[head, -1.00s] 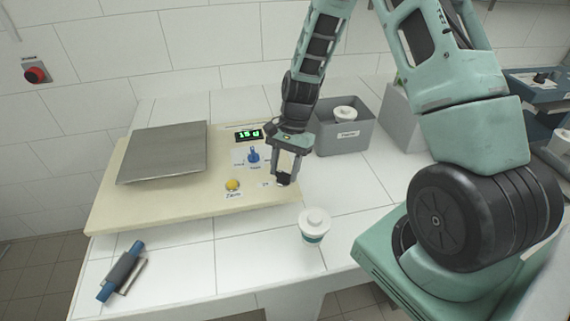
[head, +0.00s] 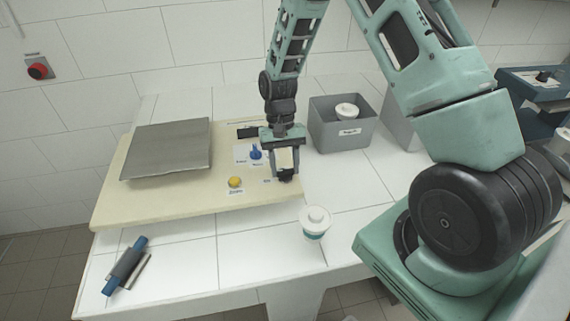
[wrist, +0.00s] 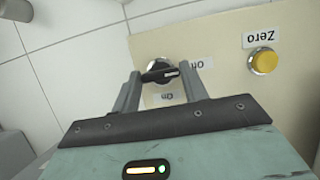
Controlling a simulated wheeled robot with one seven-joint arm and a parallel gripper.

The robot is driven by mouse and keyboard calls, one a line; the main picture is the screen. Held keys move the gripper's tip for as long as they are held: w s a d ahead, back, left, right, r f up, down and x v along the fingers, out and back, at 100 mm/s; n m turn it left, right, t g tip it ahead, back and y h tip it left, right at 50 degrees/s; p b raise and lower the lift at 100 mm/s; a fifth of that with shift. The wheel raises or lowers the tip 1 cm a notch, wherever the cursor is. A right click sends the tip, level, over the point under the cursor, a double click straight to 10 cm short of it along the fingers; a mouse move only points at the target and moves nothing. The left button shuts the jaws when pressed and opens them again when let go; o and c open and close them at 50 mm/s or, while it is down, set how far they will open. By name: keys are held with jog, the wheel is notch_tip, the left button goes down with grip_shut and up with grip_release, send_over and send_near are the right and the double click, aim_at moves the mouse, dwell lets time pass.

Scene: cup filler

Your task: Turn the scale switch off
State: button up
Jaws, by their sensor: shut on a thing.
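The scale is a cream board (head: 150,205) with a grey metal weighing plate (head: 168,150). Its switch is a small black knob (wrist: 160,73) in the wrist view, with upside-down "Off" and "On" labels beside it. The knob's white mark points right, towards the "Off" label (wrist: 199,63). My gripper (head: 286,174) is over the board's right end, its fingers shut on either side of the knob. The display (head: 247,131) looks dark, with no green digits in its visible part; my gripper partly covers it.
A yellow Zero button (head: 235,182) and a blue knob (head: 255,154) are close left of my gripper. A lidded white cup (head: 315,222) stands front right. A grey bin (head: 341,130) holds another cup. A blue-handled roller (head: 126,264) lies front left.

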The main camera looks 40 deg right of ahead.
dwell(0.5)
jog(key=o, duration=1)
jog(key=b+v, duration=0.3)
jog(key=v, duration=1.4)
jog(key=shift+w+r, duration=0.1)
jog(key=shift+r, duration=0.15)
